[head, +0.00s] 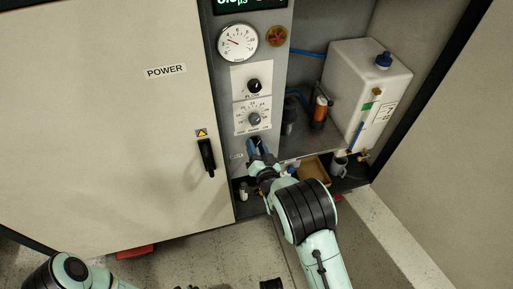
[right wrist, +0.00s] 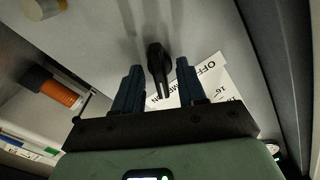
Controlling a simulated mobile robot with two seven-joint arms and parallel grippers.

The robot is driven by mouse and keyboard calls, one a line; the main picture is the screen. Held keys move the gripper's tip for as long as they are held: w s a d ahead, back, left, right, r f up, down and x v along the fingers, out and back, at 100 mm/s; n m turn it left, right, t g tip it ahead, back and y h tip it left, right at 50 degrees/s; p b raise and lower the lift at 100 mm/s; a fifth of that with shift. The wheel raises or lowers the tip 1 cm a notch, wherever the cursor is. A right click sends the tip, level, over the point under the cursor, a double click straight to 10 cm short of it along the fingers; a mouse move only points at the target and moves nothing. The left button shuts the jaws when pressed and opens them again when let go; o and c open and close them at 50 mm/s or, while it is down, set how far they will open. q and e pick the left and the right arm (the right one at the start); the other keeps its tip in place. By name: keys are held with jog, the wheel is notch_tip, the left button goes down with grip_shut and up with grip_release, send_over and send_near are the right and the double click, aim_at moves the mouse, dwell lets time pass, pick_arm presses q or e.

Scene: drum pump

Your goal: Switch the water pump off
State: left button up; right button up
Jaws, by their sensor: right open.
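A black switch lever (right wrist: 156,62) sticks out of the grey panel in the right wrist view. A white label (right wrist: 207,80) beside it shows "OFF" and part of another word. My right gripper (right wrist: 160,84) is open, with one dark finger on each side of the lever. I cannot tell whether either finger touches it. In the head view my right gripper (head: 256,147) is at the lower part of the grey control panel (head: 272,84), below the two knobs, and hides the switch. Part of my left arm shows at the bottom left; its gripper is out of view.
Above are a gauge (head: 238,42), a flow knob (head: 254,86) and a grey dial (head: 254,118). The POWER door (head: 110,120) with a black handle (head: 206,157) is at left. A white tank (head: 365,90) and an orange cylinder (head: 320,110) stand in the open bay at right.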

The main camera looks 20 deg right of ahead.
grip_shut()
jog(key=shift+n, duration=0.4)
jog(key=n, duration=0.5)
jog(key=shift+n, duration=0.3)
pick_arm(q)
jog(key=shift+s+d+r+g+p, duration=0.15)
jog(key=shift+s+d+r+p, duration=0.15)
jog(key=shift+s, duration=0.15)
jog(key=shift+s+d+r+g+p, duration=0.15)
jog(key=shift+s+r+p, duration=0.15)
jog(key=shift+s, duration=0.1)
pick_arm(e)
jog(key=n, duration=0.5)
jog(key=shift+n, duration=0.3)
grip_release()
